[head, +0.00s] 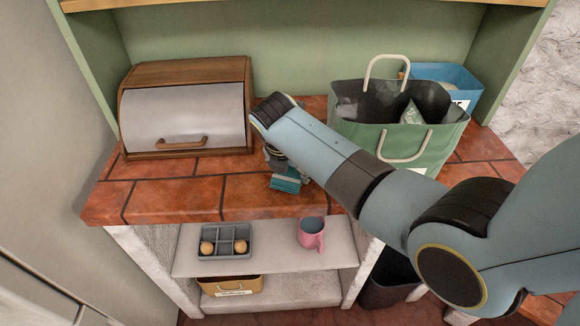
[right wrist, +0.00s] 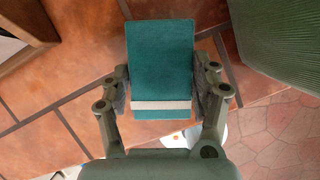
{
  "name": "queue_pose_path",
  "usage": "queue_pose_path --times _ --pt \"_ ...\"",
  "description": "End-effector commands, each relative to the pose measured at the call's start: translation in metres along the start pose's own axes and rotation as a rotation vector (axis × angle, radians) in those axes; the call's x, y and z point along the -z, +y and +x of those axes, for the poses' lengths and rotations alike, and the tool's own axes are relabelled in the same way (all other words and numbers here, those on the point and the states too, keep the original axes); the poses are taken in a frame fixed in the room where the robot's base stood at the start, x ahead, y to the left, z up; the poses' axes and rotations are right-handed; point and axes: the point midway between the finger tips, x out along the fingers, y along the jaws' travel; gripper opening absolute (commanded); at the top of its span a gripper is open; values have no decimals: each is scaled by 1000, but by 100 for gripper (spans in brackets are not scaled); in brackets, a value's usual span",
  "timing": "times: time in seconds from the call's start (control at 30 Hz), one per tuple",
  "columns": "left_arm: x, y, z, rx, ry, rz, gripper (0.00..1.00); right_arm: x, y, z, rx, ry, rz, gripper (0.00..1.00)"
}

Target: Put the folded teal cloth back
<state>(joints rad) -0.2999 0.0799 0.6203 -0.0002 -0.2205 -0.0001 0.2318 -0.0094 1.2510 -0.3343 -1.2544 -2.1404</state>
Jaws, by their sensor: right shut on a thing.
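The folded teal cloth (head: 286,183) with a pale band is at the middle of the tiled counter, near its front edge. My right gripper (head: 280,168) is shut on it from above, partly hidden by my own arm. In the right wrist view the cloth (right wrist: 160,60) lies between the two fingers of my right gripper (right wrist: 162,88), one on each long side. I cannot tell whether the cloth touches the counter or is just above it. My left gripper is not in view.
A bread box (head: 185,110) with a closed lid stands at the counter's left. A green bag (head: 372,137) and a blue bin (head: 462,84) stand at the right.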

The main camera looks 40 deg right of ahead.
Motion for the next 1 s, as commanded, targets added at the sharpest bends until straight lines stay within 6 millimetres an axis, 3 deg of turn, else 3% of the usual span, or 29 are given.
queue_pose_path --times 0.2,0.23,0.4,0.77,1.0 --pt "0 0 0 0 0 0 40 1 0 2 0 0 0 37" --pt "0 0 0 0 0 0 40 1 0 2 0 0 0 64" --pt "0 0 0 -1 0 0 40 1 0 2 0 0 0 86" --pt "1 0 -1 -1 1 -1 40 0 0 -4 0 1 0 86" --pt "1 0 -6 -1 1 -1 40 0 2 -50 -4 0 1 86"
